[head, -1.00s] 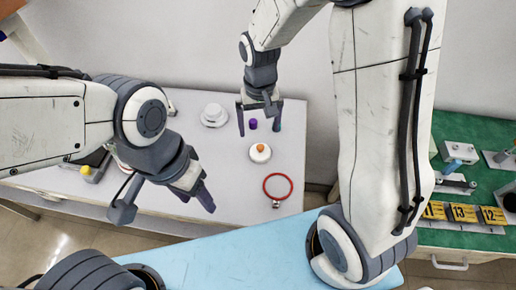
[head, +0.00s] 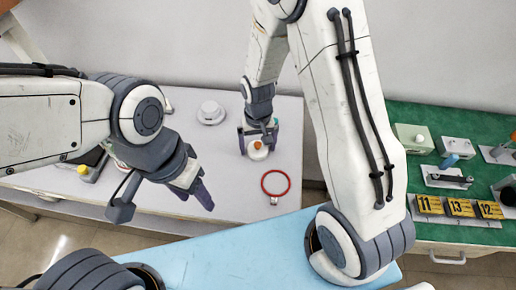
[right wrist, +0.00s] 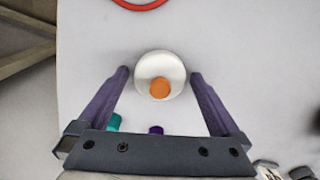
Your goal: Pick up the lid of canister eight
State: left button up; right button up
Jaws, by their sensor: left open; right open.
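A round white lid-like disc with an orange knob (head: 258,153) lies on the pale table below my right gripper (head: 257,147). In the right wrist view the white disc (right wrist: 160,62) and its orange knob (right wrist: 160,88) lie between the two open purple fingers, with a gap on each side. No number eight can be read on it. My right gripper (right wrist: 160,74) is open and empty. My left gripper (head: 204,198) is open and empty, above the table's front edge at the left.
A red ring clamp (head: 275,184) lies in front and to the right. Another white round piece (head: 211,112) stands behind and left. A teal piece (right wrist: 114,122) and a purple piece (right wrist: 156,129) lie near the right gripper.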

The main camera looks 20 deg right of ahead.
jog(key=c, duration=1.2)
jog(key=shift+o, duration=0.2)
jog(key=shift+r, duration=0.2)
